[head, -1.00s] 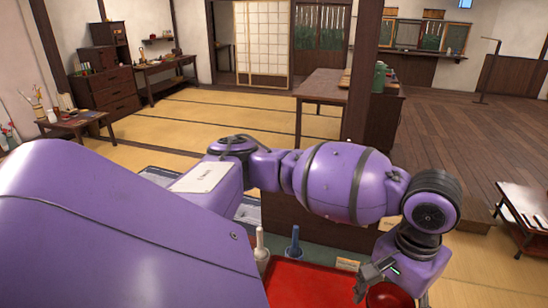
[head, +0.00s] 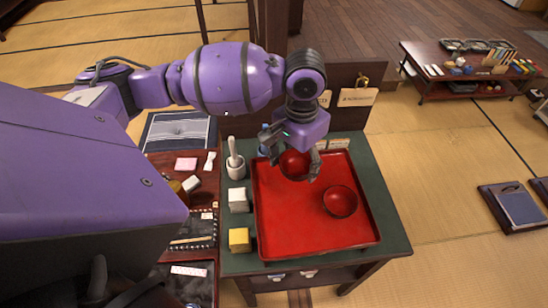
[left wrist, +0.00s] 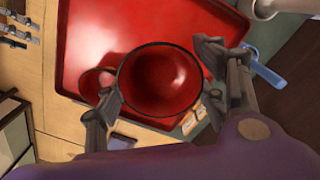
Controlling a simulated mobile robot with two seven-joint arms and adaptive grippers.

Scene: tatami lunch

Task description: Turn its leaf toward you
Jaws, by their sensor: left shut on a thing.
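A glossy red bowl (head: 294,163) is between the fingers of my left gripper (head: 295,167), over the far part of the red tray (head: 290,235). The gripper is shut on it. In the left wrist view the bowl (left wrist: 160,78) shows its red inside and dark rim, with a finger of the left gripper (left wrist: 160,100) on each side. No leaf can be made out on it in these views. A second red bowl (head: 340,201) sits in the tray at the right, apart from the gripper. My right gripper is not in view.
The tray lies on a green-topped table (head: 385,200). Left of it stand a mortar with pestle (head: 235,165), a white block (head: 238,200) and a yellow block (head: 239,240). A blue item (left wrist: 265,75) is close beside a finger. The tray's near left is clear.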

